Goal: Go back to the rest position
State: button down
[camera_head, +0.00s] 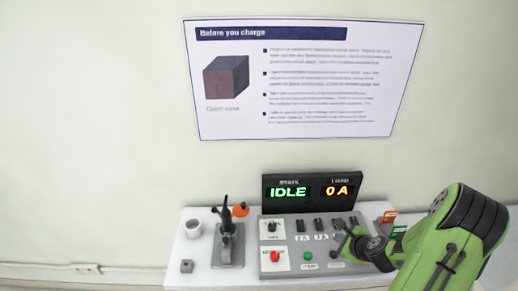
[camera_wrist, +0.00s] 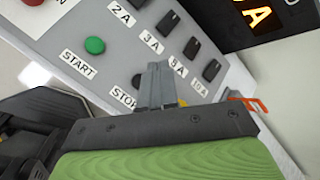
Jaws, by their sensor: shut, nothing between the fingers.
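My gripper (camera_wrist: 158,85) is shut and empty in the wrist view, with its fingertips in front of the grey control panel (camera_wrist: 130,28). It covers part of the STOP label and the button beside it. In the head view my gripper (camera_head: 345,236) is at the right part of the panel, at the end of my green arm, close to the black switches. I cannot tell whether the fingertips touch the panel. The display (camera_head: 312,190) above the panel reads IDLE and 0 A.
Red (camera_head: 275,256) and green (camera_head: 307,255) buttons are on the panel. A red-orange item (camera_head: 388,217) lies near my arm. The wall poster (camera_head: 300,125) hangs above.

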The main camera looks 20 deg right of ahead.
jog(key=s+a+r+n+g+y, duration=0.1)
jog(key=s+a+r+n+g, duration=0.2)
jog(key=a+r+n, duration=1.45)
jog(key=s+a+r+n, duration=0.4)
jog(key=s+n, duration=0.1)
jog(key=s, duration=0.3)
jog(key=s+a+r+n, duration=0.3)
jog(key=s+a+n, duration=0.1)
jog(key=s, duration=0.4)
jog(key=shift+a+r+n+g, duration=0.2)
jog(key=shift+r+n+g, duration=0.15)
jog(key=shift+n, duration=0.4)
